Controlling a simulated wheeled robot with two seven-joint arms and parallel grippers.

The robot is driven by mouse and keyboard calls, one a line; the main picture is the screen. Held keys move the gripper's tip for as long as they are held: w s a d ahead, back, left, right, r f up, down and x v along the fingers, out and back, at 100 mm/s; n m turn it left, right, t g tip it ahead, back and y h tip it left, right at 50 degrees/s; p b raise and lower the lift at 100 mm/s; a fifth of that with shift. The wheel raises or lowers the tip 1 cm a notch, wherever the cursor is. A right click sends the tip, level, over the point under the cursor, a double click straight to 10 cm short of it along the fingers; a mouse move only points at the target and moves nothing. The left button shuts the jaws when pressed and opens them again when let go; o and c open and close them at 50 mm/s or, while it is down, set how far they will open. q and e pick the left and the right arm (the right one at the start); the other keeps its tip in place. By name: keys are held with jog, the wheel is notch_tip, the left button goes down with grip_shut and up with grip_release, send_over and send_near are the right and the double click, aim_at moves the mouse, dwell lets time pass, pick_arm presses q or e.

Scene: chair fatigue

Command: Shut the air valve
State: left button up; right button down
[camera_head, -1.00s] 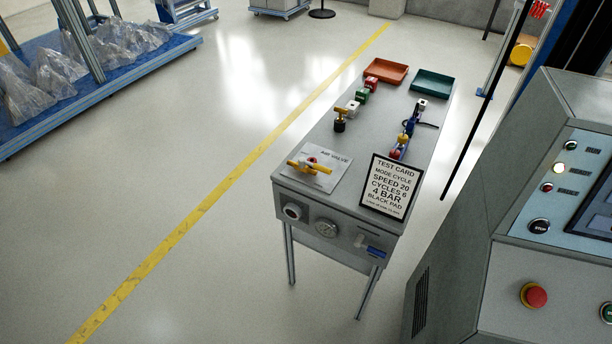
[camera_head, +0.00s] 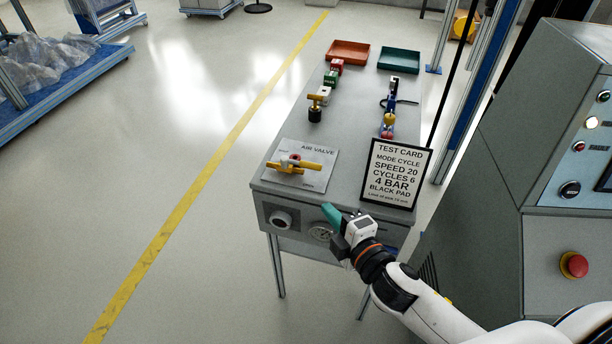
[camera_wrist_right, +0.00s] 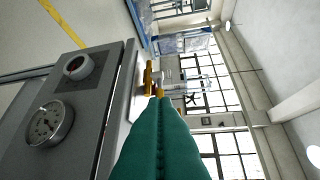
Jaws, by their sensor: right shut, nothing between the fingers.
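The air valve has a yellow lever handle (camera_head: 292,167) on a light plate (camera_head: 302,165) marked AIR VALVE, at the near left of the grey bench top. The handle lies across the plate, roughly left to right. In the right wrist view the yellow handle (camera_wrist_right: 149,77) shows just beyond my fingertips. My right gripper (camera_head: 329,211) has green fingers, which are shut and empty. It is at the bench's front edge, nearer to me than the valve and apart from it in the head view. My left gripper is not in view.
A test card (camera_head: 395,173) stands right of the valve. A gauge (camera_wrist_right: 48,123) and a round knob (camera_wrist_right: 77,67) are on the bench front. Coloured parts and two trays (camera_head: 347,52) lie farther back. A grey machine cabinet (camera_head: 530,130) stands at right.

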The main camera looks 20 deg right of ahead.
jog(key=shift+d, duration=0.1)
jog(key=p, duration=0.1)
send_near(306, 167)
jog(key=w+a, duration=0.2)
jog(key=a, duration=0.2)
jog(key=w, duration=0.1)
jog(key=w+d, duration=0.1)
jog(key=shift+w+d+f, duration=0.25)
jog(key=shift+d+f, duration=0.1)
jog(key=shift+w+d+f, duration=0.15)
jog(key=shift+w+d, duration=0.3)
jog(key=shift+w, duration=0.2)
jog(key=shift+d, duration=0.15)
